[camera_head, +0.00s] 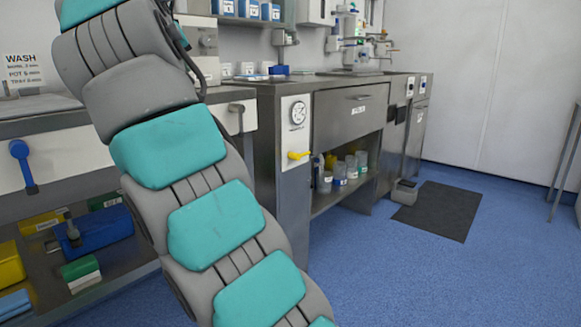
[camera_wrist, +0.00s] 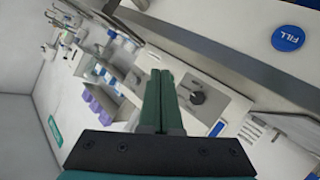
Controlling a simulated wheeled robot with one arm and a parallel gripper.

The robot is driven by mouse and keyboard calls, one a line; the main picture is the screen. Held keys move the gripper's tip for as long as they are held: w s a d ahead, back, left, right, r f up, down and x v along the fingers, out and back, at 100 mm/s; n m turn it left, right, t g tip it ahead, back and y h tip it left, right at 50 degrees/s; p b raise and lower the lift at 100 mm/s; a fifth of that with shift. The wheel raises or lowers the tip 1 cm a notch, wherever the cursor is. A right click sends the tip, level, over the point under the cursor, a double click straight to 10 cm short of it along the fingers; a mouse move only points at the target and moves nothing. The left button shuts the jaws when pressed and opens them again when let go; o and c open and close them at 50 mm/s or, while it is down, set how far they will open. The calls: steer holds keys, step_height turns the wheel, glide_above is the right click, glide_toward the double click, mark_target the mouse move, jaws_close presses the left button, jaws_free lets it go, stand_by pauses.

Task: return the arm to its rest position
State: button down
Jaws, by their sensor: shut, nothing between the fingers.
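My arm (camera_head: 200,215), grey with teal pads, rises across the left half of the head view. Its end lies beyond the picture's edge there. In the wrist view my gripper (camera_wrist: 162,100) shows as two dark green fingers side by side and together, with nothing held between them.
A grey counter with a drawer (camera_head: 348,107) and a shelf of bottles (camera_head: 340,175) stands behind my arm. A left bench (camera_head: 75,155) has a blue lever (camera_head: 22,160) and bins below. A dark mat (camera_head: 438,211) lies on the blue floor (camera_head: 420,275), which is open at right.

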steer(key=w+d+f+g+h+p, duration=0.1)
steer(key=d+f, duration=0.1)
steer(key=d, duration=0.3)
steer(key=d+f+m+g+h+p, duration=0.1)
steer(key=d+f+g, duration=0.15)
steer(key=d, duration=0.35)
steer(key=w+d+f+g+h+p, duration=0.1)
steer(key=d+f, duration=0.2)
steer(key=d, duration=0.2)
steer(key=s+d+f+m+g+p, duration=0.35)
steer(key=s+d+f+g, duration=0.25)
steer(key=s+d+f, duration=0.95)
steer(key=s+d+f+g+p, duration=0.1)
steer(key=s+f, duration=0.4)
steer(key=s, duration=0.4)
steer(key=s+d+f+m+g+y+p, duration=0.1)
steer(key=s+f, duration=0.4)
steer(key=s, duration=0.5)
steer(key=s+d+f+m+g+p, duration=0.1)
steer(key=s+f, duration=0.4)
steer(key=s, duration=0.5)
steer(key=shift+d+g+y+p, duration=0.4)
steer(key=shift+d+g+p, duration=0.25)
steer(key=shift+d+g, duration=0.5)
